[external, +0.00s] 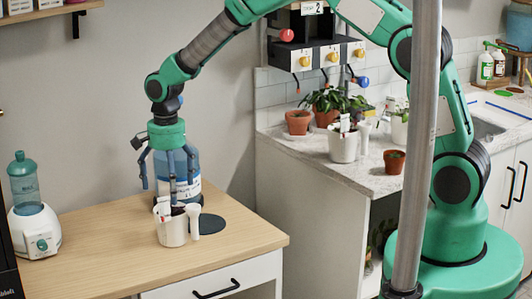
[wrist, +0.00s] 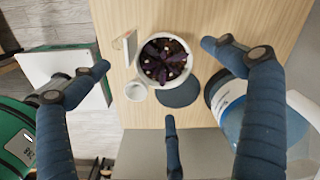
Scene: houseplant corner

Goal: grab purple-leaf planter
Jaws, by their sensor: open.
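The purple-leaf planter is a white pot (external: 172,232) on the wooden table, with dark purple leaves (wrist: 163,60) inside its round rim in the wrist view. A small white cup-like part (wrist: 136,91) and a white tag (wrist: 125,45) sit at its side. My gripper (external: 169,188) points down above the pot, its blue fingers spread and empty. In the wrist view my gripper (wrist: 157,72) has fingertips on the left, right and below the pot. I cannot tell how far above the rim they are.
A large blue bottle (wrist: 230,105) stands close to the pot, behind my fingers in the external view. A dark round mat (external: 211,224) lies beside the pot. A white appliance with a teal jar (external: 34,226) stands at the left. Other potted plants stand on the counter (external: 285,139).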

